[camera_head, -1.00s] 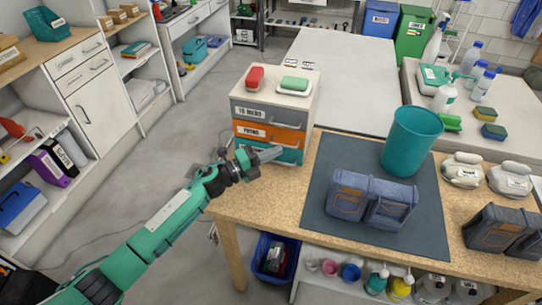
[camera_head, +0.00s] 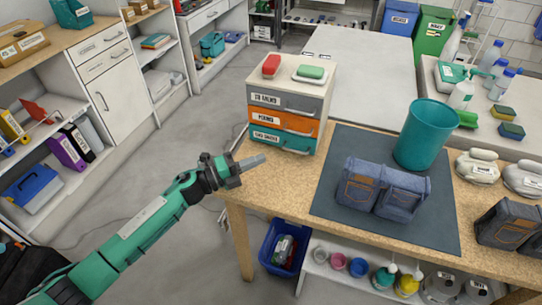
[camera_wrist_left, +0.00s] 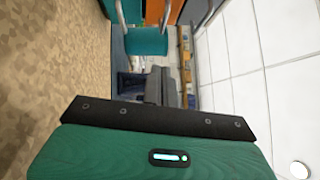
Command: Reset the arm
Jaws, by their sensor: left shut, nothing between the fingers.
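My left arm (camera_head: 135,235) reaches in from the lower left in the head view. Its gripper (camera_head: 262,160) is shut and empty, at the left edge of the wooden table (camera_head: 270,187). It is just below and left of the small drawer unit (camera_head: 333,95) in the picture. The unit has a grey, an orange and a teal drawer, which all look closed. My right gripper is not in view. In the left wrist view, the green wrist housing (camera_wrist_left: 160,150) fills the bottom.
A red item (camera_head: 271,66) and a green item (camera_head: 310,72) lie on the drawer unit. A dark mat (camera_head: 335,150) bears a denim case (camera_head: 365,185) and a teal bin (camera_head: 418,135). A blue bin (camera_head: 269,245) stands below the table. Open floor lies left of the table.

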